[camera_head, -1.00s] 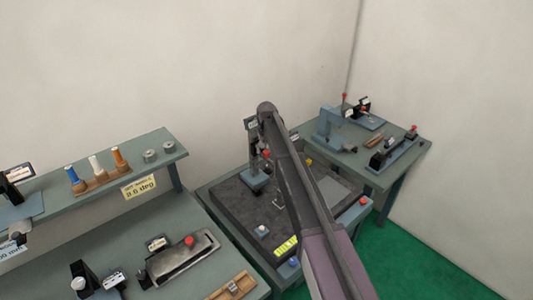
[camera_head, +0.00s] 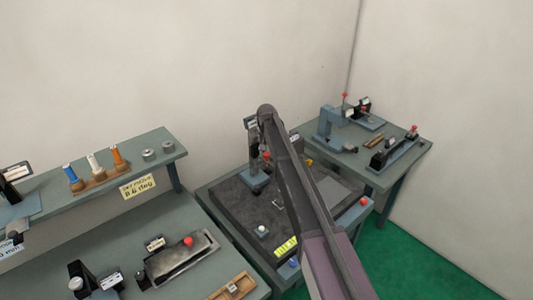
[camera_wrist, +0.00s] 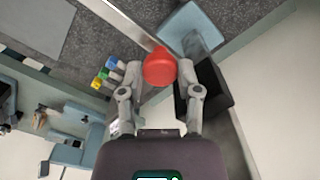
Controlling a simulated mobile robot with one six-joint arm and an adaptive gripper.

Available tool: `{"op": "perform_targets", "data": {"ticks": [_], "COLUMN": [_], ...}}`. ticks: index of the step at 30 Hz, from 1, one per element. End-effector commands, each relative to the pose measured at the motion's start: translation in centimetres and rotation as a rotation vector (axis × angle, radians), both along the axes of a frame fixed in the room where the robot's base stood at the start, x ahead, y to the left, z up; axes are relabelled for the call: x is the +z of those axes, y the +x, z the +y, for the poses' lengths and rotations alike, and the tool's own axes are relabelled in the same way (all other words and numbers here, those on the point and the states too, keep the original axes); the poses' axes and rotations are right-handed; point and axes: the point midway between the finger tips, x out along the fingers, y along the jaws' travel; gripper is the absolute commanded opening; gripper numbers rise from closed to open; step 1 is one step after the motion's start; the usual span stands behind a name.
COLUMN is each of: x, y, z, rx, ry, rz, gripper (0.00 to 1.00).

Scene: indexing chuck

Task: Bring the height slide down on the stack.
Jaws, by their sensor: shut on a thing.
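The height stand (camera_head: 255,180) has a blue-grey foot and an upright column, and stands on the dark surface plate (camera_head: 225,196) of the middle bench. Its red knob (camera_head: 266,155) shows beside my arm in the head view. In the wrist view my gripper (camera_wrist: 160,76) is shut on the red knob (camera_wrist: 160,64), with a finger on each side. The dark column (camera_wrist: 208,90) is just right of the knob, and the blue foot (camera_wrist: 190,28) lies beyond it. My arm hides part of the stand in the head view. I cannot make out the stack or the slide's gap to it.
A bench with a shelf (camera_head: 150,154) stands at the left, carrying blue, white and orange-handled tools. Another table (camera_head: 405,155) with fixtures is at the right back. Small coloured blocks (camera_wrist: 108,72) lie left of my gripper in the wrist view.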

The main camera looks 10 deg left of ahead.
Motion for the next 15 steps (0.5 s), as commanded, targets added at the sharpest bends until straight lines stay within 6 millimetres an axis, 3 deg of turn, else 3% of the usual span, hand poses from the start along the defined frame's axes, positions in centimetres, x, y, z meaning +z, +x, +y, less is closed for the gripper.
{"op": "perform_targets", "data": {"ticks": [1, 15], "x": [-1.0, -5.1], "y": [0.0, 0.0], "z": [0.0, 0.0], "rx": [0.0, 0.0], "ry": [0.001, 0.001], "rz": [0.0, 0.0], "gripper": [0.18, 0.18]}}
